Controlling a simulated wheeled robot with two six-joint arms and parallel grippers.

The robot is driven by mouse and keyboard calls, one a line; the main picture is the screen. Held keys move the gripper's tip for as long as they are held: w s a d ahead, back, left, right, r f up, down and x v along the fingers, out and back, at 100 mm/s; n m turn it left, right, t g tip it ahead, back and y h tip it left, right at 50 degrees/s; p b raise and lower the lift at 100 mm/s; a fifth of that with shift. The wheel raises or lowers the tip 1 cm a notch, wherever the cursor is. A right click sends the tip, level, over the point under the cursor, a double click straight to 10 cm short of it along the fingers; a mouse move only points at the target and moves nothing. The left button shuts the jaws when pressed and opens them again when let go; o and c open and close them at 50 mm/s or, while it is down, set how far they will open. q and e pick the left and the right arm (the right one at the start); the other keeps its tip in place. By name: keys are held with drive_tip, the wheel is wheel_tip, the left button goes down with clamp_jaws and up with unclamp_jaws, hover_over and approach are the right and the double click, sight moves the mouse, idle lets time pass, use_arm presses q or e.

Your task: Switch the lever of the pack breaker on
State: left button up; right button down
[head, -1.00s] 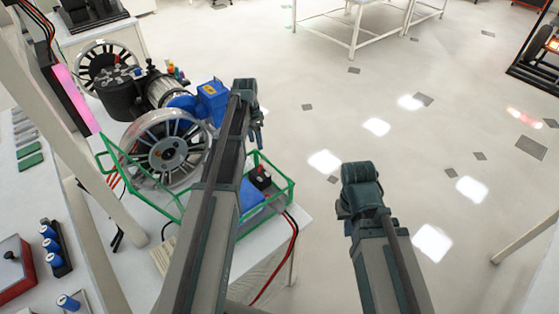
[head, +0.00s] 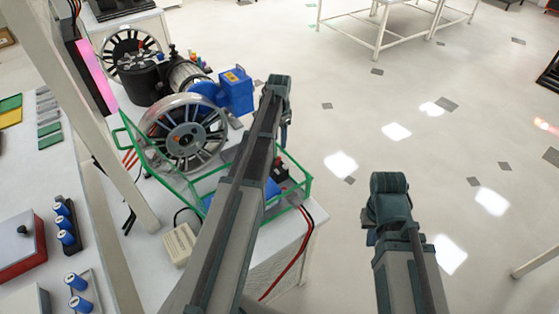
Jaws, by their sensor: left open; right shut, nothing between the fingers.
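A small black and red part (head: 279,180) sits inside the green tube frame (head: 308,188) at the right end of the white bench. It may be the pack breaker, but my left forearm partly covers this area and I cannot make out a lever or its position. A blue block beside it is mostly hidden. My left gripper (head: 286,133) is open and empty, pointing down above the far right side of the frame. My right gripper (head: 368,238) is shut and empty, over the floor to the right of the bench.
A spoked wheel (head: 187,140), a motor with a blue box (head: 236,90) and a white post (head: 100,130) stand left of my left arm. Red cables (head: 290,262) hang off the bench edge.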

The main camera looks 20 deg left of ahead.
sight(279, 157)
use_arm(q)
wheel_tip(279, 157, down, 9)
drive_tip(key=b, duration=0.8)
clamp_jaws()
